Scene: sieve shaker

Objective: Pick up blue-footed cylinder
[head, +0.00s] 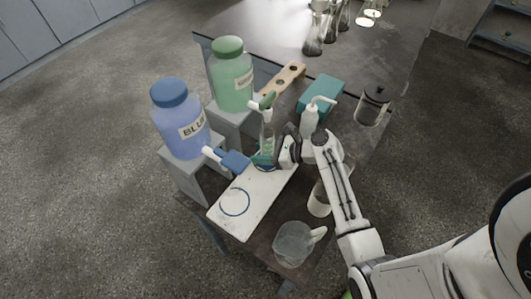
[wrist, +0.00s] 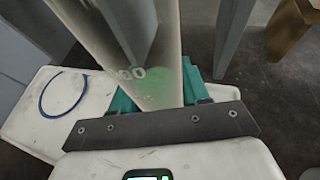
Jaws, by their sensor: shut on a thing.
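A clear graduated cylinder (head: 267,133) stands upright at the far end of the white board, under the green spigot. It fills the middle of the wrist view (wrist: 135,45), with green liquid low inside. My gripper (head: 264,154) is shut on its lower part, teal fingers (wrist: 160,92) on both sides. A dark blue edge shows just below the fingers in the head view; I cannot tell whether it is the cylinder's foot or a ring on the board. I cannot tell whether the cylinder touches the board.
The white board (head: 252,203) has an empty blue ring (head: 235,202). A blue bottle (head: 181,120) and green bottle (head: 232,75) stand on grey blocks, with spigots over the board. A clear jug (head: 293,243), white wash bottle (head: 310,121), teal box (head: 321,92) and wooden rack (head: 284,77) are nearby.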

